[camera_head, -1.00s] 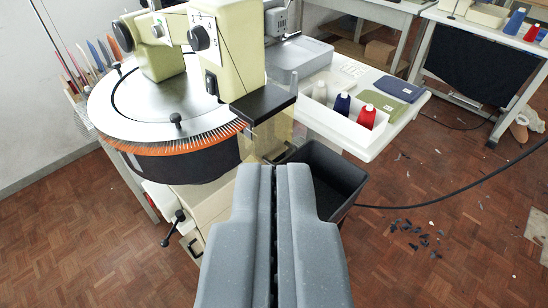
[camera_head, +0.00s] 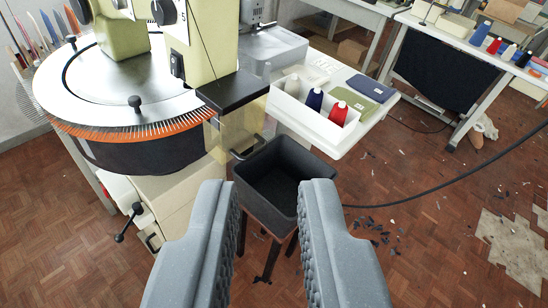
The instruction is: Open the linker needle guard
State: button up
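The linker (camera_head: 115,75) stands at the left, a cream machine with a round metal dial ringed by needles on an orange band. The needle guard (camera_head: 236,128) is a clear yellowish panel under the black block at the dial's right edge. A dark bar handle (camera_head: 249,149) sticks out from its lower right side. I cannot tell from this view whether the guard is fully shut. My gripper (camera_head: 268,190) is open and empty, its two grey fingers wide apart. It is in front of the guard, a little to the right, and appears apart from it.
A black bin (camera_head: 285,190) on a stand shows between and beyond my fingers, just below the handle. A white table (camera_head: 372,122) with thread cones and folded cloths is behind it. A black cable (camera_head: 450,185) runs right.

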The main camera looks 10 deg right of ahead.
jog(key=w+d+f+n+g+h+p, duration=0.1)
jog(key=w+f+n+g+h+p, duration=0.15)
jog(key=w+f+n+h, duration=0.65)
jog(key=n+t+y+p, duration=0.2)
jog(key=n+y+p, duration=0.1)
jog(key=n, duration=0.6)
send_near(254, 153)
jog(key=shift+n+g, duration=0.25)
jog(key=shift+n, duration=0.05)
jog(key=x, duration=0.8)
jog(key=shift+w+f+b, duration=0.3)
jog(key=shift+w+b, duration=0.05)
jog(key=shift+b, duration=0.05)
jog(key=shift+w+d, duration=0.4)
jog(key=shift+w, duration=0.25)
jog(key=shift+f, duration=0.1)
grip_shut()
